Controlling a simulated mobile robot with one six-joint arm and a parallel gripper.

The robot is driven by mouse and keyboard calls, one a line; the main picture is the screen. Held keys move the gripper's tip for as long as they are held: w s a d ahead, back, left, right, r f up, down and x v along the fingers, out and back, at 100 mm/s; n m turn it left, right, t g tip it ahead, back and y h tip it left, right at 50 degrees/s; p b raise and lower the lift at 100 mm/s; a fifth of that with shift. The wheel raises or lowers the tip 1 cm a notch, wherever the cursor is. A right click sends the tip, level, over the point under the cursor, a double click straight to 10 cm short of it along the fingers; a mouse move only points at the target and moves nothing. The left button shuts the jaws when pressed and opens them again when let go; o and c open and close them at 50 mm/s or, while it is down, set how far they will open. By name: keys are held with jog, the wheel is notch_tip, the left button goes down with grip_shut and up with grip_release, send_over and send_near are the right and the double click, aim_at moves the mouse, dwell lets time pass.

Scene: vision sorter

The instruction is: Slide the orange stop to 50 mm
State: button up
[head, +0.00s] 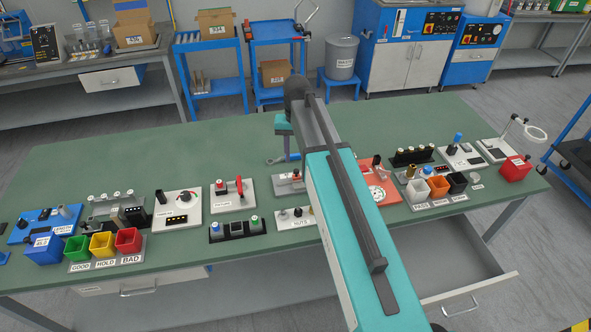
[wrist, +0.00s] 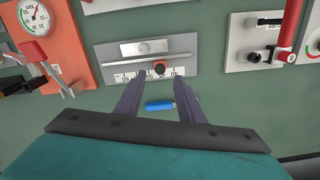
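The slide fixture (wrist: 112,53) is a pale plate with a rail and a printed scale, seen upper middle in the wrist view. The stop (wrist: 158,67), a small dark knob with some orange-red on it, sits on the scale right of its middle; its exact reading is too small to tell. The fixture also shows in the head view (head: 284,190), partly hidden by my arm. My gripper (wrist: 159,80) is open and empty, its fingers pointing toward the stop, one to each side in the picture. Whether they are level with it I cannot tell.
A blue cylinder (wrist: 160,106) lies on the green bench (wrist: 222,110), seen between my fingers. An orange gauge panel (wrist: 60,30) stands left, and a plate with a red-handled clamp (wrist: 288,28) right. In the head view, an open drawer (head: 470,285) sticks out at the front right.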

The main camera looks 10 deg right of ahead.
aim_at(296, 170)
jog(key=shift+f+b, duration=1.5)
jog(key=shift+f, duration=1.15)
grip_shut()
